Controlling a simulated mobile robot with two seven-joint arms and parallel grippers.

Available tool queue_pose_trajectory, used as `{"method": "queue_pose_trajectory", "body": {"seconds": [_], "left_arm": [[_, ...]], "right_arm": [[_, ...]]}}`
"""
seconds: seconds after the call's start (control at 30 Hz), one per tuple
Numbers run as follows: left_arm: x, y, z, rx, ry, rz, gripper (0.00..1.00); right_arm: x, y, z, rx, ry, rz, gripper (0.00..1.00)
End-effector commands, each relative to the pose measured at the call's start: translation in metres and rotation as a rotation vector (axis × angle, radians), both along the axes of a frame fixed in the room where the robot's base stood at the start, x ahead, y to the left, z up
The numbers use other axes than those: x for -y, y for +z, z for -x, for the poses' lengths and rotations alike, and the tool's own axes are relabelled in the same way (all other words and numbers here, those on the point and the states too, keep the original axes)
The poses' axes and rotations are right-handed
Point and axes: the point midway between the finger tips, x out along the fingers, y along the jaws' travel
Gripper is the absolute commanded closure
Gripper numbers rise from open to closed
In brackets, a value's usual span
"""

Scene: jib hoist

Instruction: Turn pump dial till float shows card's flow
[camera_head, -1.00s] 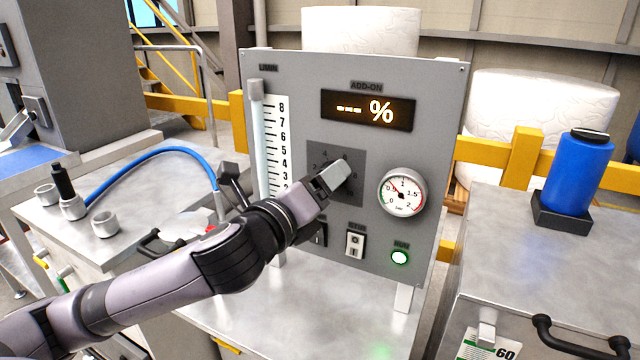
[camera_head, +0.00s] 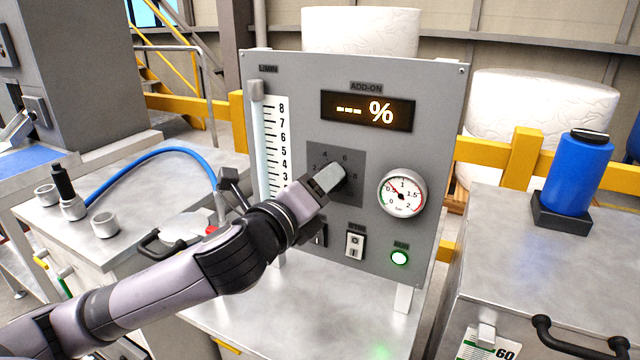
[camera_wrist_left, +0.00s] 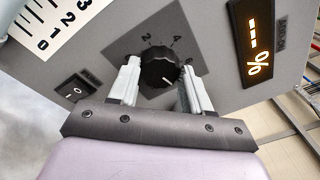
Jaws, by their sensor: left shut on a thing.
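The pump dial (camera_wrist_left: 160,71) is a black knob on a dark numbered plate (camera_head: 350,192). My left gripper (camera_head: 334,178) is shut on it, one finger on each side in the left wrist view (camera_wrist_left: 160,78). A white mark on the knob points down and right in that view. The white flow scale (camera_head: 273,140) stands at the panel's left; its lower part is hidden behind my left arm, and I cannot make out the float. A white card (camera_head: 488,347) reading 60 is cut off at the bottom right; I cannot read a flow on it. My right gripper is out of view.
The panel also has an amber display (camera_head: 366,111) reading "--- %", a round pressure gauge (camera_head: 403,193), a rocker switch (camera_head: 355,245) and a lit green lamp (camera_head: 400,257). A blue bottle (camera_head: 578,172) stands at the right. A blue hose (camera_head: 150,160) lies at the left.

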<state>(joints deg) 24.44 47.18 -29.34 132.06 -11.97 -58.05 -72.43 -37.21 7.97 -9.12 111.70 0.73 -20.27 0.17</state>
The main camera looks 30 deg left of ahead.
Motion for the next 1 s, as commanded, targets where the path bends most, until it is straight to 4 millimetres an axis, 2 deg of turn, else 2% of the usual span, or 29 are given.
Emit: {"method": "queue_pose_trajectory", "body": {"seconds": [1.0], "left_arm": [[0.001, -0.004, 0.000, 0.051, 0.002, 0.934, 0.82]], "right_arm": [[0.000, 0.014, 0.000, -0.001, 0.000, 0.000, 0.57]]}}
